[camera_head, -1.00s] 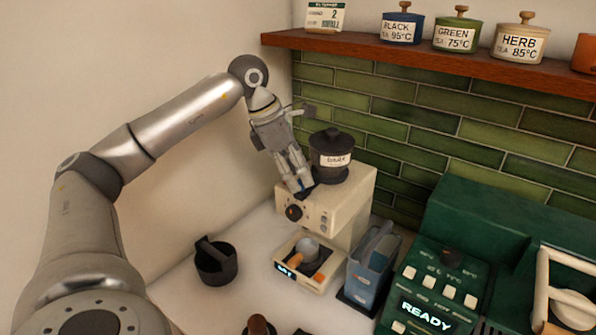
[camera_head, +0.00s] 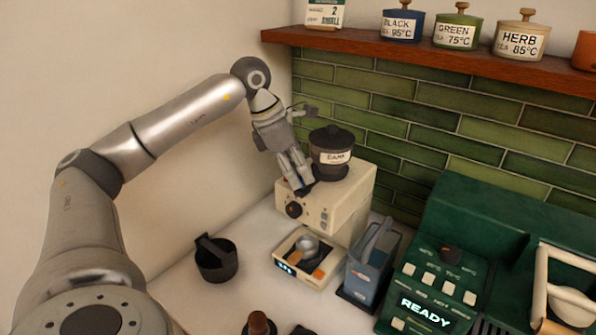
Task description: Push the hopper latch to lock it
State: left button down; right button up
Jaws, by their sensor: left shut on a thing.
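The cream grinder (camera_head: 345,205) stands on the counter against the green tiles. Its dark hopper (camera_head: 331,157) with a black lid and a white label sits upright on top. My left gripper (camera_head: 302,184) reaches down from the upper left to the front left of the hopper base. Its fingers are shut on a small dark part there, apparently the hopper latch, which they mostly hide. I cannot tell the latch's exact position. My right gripper is not in view.
A black container (camera_head: 216,262) stands on the counter left of the grinder. A blue-grey container (camera_head: 370,262) stands to its right, then a green machine (camera_head: 425,285) reading READY. A wooden shelf (camera_head: 420,60) with tea canisters runs above.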

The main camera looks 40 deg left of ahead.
pick_arm(q)
jog(key=shift+w+a+r+p, duration=0.1)
jog(key=shift+w+p, duration=0.45)
jog(key=shift+w, duration=0.65)
jog(key=shift+a, duration=0.1)
jog(key=c, duration=1.7)
grip_release()
jog(key=o, duration=0.4)
jog(key=shift+w, duration=0.15)
jog(key=shift+o, duration=0.2)
